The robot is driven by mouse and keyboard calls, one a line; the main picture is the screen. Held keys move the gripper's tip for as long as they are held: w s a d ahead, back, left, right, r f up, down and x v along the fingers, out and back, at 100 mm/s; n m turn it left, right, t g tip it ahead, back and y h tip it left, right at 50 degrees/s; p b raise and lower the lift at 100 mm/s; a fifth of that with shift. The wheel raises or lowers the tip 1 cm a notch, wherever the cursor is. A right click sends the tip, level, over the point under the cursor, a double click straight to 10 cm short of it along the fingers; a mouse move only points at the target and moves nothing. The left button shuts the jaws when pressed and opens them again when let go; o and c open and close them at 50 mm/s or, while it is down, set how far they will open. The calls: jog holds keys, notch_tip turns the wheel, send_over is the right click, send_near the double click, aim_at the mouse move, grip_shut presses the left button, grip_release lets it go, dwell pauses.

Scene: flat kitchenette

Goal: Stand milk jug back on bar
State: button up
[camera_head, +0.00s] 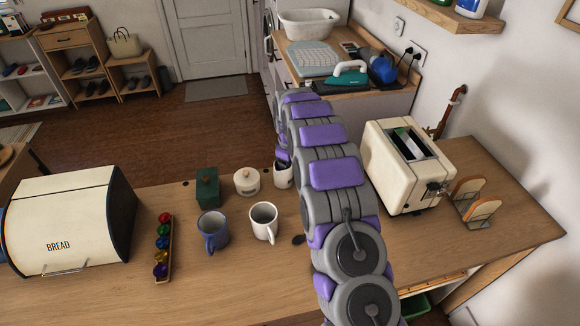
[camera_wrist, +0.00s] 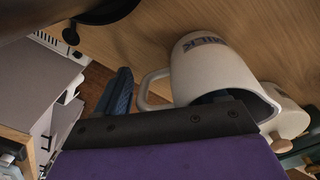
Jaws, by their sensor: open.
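The white milk jug (camera_head: 283,179) is at the back of the wooden bar (camera_head: 225,285), right of the lidded sugar pot, partly hidden by my arm. In the wrist view, which is turned over, the jug (camera_wrist: 205,68) shows dark lettering, its open mouth and its handle towards my gripper. It looks upright, with its base at or very near the bar top; contact is unclear. My gripper (camera_wrist: 165,95) is open at the handle, one dark blue finger to the left of it. The other finger is mostly hidden near the jug's mouth.
The sugar pot (camera_head: 246,182) and green canister (camera_head: 207,188) stand left of the jug. A blue mug (camera_head: 213,232) and white mug (camera_head: 264,223) stand in front. A toaster (camera_head: 400,170) is to the right. A bread bin (camera_head: 70,225) and capsule rack (camera_head: 163,250) are left.

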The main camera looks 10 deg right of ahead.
jog(key=r+p, duration=0.1)
jog(key=r, duration=0.5)
jog(key=r+p, duration=0.1)
jog(key=r, duration=0.5)
jog(key=shift+s+a+p, duration=0.15)
jog(key=shift+s+p, duration=0.05)
jog(key=shift+p, duration=0.15)
jog(key=s+a+r+m, duration=0.15)
jog(key=s+r, duration=0.25)
jog(key=s, duration=0.4)
jog(key=s+d+r+m+g, duration=0.15)
jog(key=s+r, duration=0.25)
jog(key=s, duration=0.4)
jog(key=s+a+r+m+t, duration=0.15)
jog(key=s+r, duration=0.25)
jog(key=s, duration=0.4)
jog(key=s+f+m+g, duration=0.2)
jog(key=s+m, duration=0.2)
jog(key=s, duration=2.3)
jog(key=shift+s+a+f+m, duration=0.3)
jog(key=shift+s+f+m, duration=0.05)
jog(key=shift+s+f, duration=0.05)
